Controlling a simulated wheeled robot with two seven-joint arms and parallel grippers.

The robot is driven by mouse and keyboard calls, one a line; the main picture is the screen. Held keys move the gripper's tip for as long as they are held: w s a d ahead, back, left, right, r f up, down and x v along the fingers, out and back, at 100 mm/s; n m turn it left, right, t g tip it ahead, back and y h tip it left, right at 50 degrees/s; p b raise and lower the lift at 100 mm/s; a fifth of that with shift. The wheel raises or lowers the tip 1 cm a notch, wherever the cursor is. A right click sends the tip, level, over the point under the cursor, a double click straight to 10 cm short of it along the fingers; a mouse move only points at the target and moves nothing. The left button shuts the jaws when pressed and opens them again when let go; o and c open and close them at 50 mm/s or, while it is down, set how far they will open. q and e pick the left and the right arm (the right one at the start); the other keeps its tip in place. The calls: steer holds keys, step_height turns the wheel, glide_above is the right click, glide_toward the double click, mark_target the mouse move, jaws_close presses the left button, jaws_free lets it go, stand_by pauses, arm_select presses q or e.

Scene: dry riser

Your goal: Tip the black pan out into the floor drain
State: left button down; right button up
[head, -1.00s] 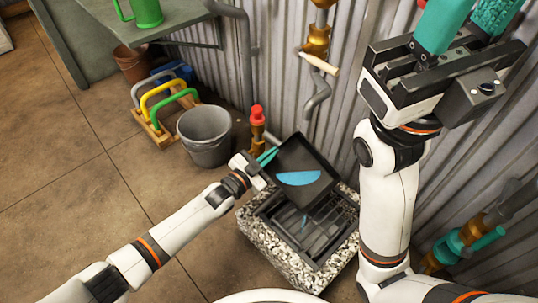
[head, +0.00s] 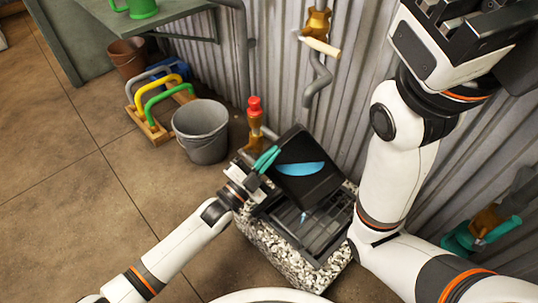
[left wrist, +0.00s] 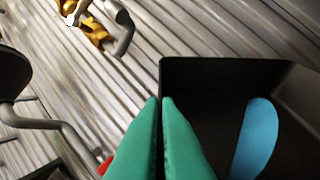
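The black pan (head: 310,188) is tilted steeply over the floor drain (head: 323,232), with blue water (head: 300,169) in it. A small streak of blue shows on the drain grate below. My left gripper (head: 267,160) has its green fingers shut on the pan's left edge. In the left wrist view, the two fingers (left wrist: 162,135) lie close together against the black pan (left wrist: 208,74), and the blue water (left wrist: 256,138) shows beside them. My right gripper (head: 470,25) is at the top right, partly cut off; its fingertips are out of view.
A grey bucket (head: 202,135) stands left of the drain. A brass valve with a red top (head: 255,106) rises behind it. A wooden rack with coloured handles (head: 160,105) and a brown pot (head: 127,58) are farther back. The corrugated wall (head: 345,90) closes the right side. Floor at left is clear.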

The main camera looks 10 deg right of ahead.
arm_select(q)
steer(key=shift+s+f+m, duration=0.1)
steer(key=shift+s+m, duration=0.2)
steer(key=shift+s, duration=0.05)
steer(key=shift+s+m+h+b, duration=0.7)
steer(key=shift+s+h+b, duration=0.1)
steer(key=shift+b, duration=0.2)
steer(key=s+f+m+g+h+b, duration=0.1)
steer(key=s+m+g+h+b, duration=0.6)
steer(key=s+m, duration=0.4)
steer(key=shift+s+f+m+g+h+b, duration=0.2)
steer(key=shift+f+m+g+h+b, duration=0.2)
steer(key=shift+m+g+b, duration=0.9)
steer(key=shift+m+t+p, duration=0.3)
steer(key=shift+t, duration=0.1)
stand_by(0.7)
